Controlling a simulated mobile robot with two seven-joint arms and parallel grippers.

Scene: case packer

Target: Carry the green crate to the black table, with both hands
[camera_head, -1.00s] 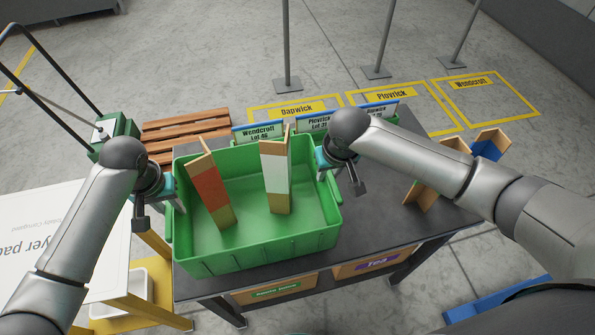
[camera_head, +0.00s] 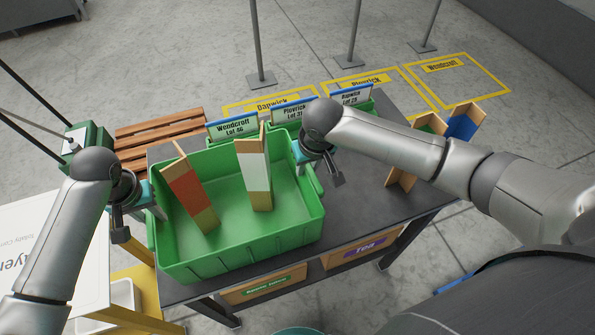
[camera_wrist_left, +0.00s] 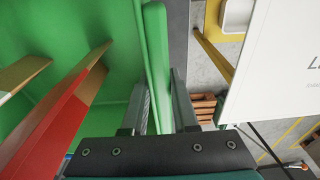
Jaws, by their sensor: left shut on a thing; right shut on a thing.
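The green crate (camera_head: 245,253) is above or on the black table (camera_head: 345,225); I cannot tell whether its base touches the top. A panel with a red band (camera_head: 187,187) and one with a white band (camera_head: 255,172) stand in it, the red-banded one leaning. My left gripper (camera_head: 155,207) is shut on the crate's left wall; the left wrist view shows the green rim (camera_wrist_left: 157,60) between its fingers (camera_wrist_left: 160,112). My right gripper (camera_head: 305,160) is at the opposite wall, shut on the crate, its fingertips partly hidden.
Green bins with lot signs (camera_head: 233,129) stand along the table's back edge. Cardboard pieces (camera_head: 402,170) stand at its right, near a bare stretch of tabletop. Labelled boxes (camera_head: 362,250) sit below. A wooden pallet (camera_head: 160,132) lies behind; a white-topped stand (camera_head: 65,235) is left.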

